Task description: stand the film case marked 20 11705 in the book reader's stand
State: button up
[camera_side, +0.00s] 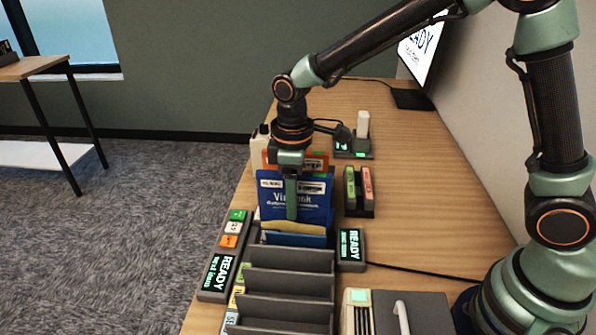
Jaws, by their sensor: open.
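My gripper (291,200) is open and points down at the rack of upright items. One green finger shows in front of a blue case (272,205) with white lettering and a white label; the other finger is hidden. The label is too small to read, so I cannot tell which item is marked 20 11705. An orange item (318,163) with a pale label stands behind the blue case. A tan-topped item (293,227) stands in front of it. I cannot tell for sure which stand is the book reader's; one reader with a lit READY display (350,246) sits right of the rack.
The grey slotted rack (290,282) has empty front slots. Another READY display (216,275) lies along its left side. A small dark holder (359,210) with two slim coloured items and a dock (355,154) with a white item stand to the right. Bare table lies beyond them.

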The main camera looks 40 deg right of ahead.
notch_tip(320, 180, up, 12)
jog(key=shift+r, duration=0.1)
dwell(0.5)
jog(key=s+d+m+t, duration=0.5)
jog(key=s+d+m, duration=0.4)
jog(key=d, duration=0.4)
jog(key=shift+s+d+r+t, duration=0.3)
jog(key=shift+s+r, duration=0.1)
jog(key=shift+s, duration=0.35)
